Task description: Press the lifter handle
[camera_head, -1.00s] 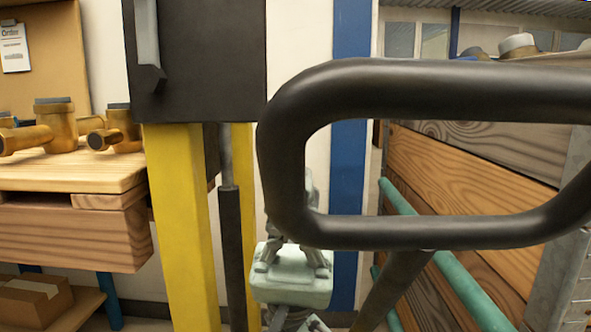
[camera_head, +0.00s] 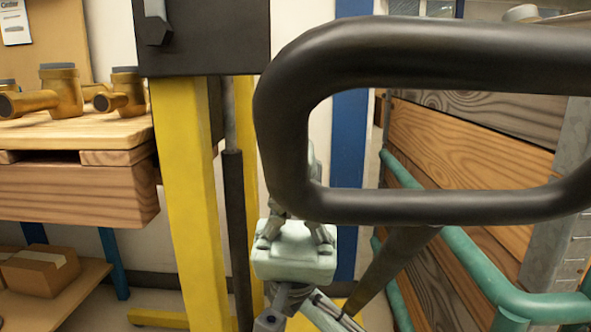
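A thick black loop handle (camera_head: 420,207), which looks like the lifter handle, fills the right foreground, with a dark bar slanting down from it. My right gripper (camera_head: 315,166) points up behind the handle's lower left corner. Its pale green palm shows below the handle, and a sliver of finger shows inside the loop. The handle hides most of the fingers, so I cannot tell whether they are open or touch it. The lifter's yellow post (camera_head: 190,200) with a black box (camera_head: 205,40) stands to the left. My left gripper is out of view.
A wooden bench (camera_head: 75,193) with several brass meters (camera_head: 62,90) is at left, above a low shelf holding a cardboard box (camera_head: 40,270). At right stand wooden boards (camera_head: 470,150) with teal rails (camera_head: 480,265). A blue post (camera_head: 349,145) is behind.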

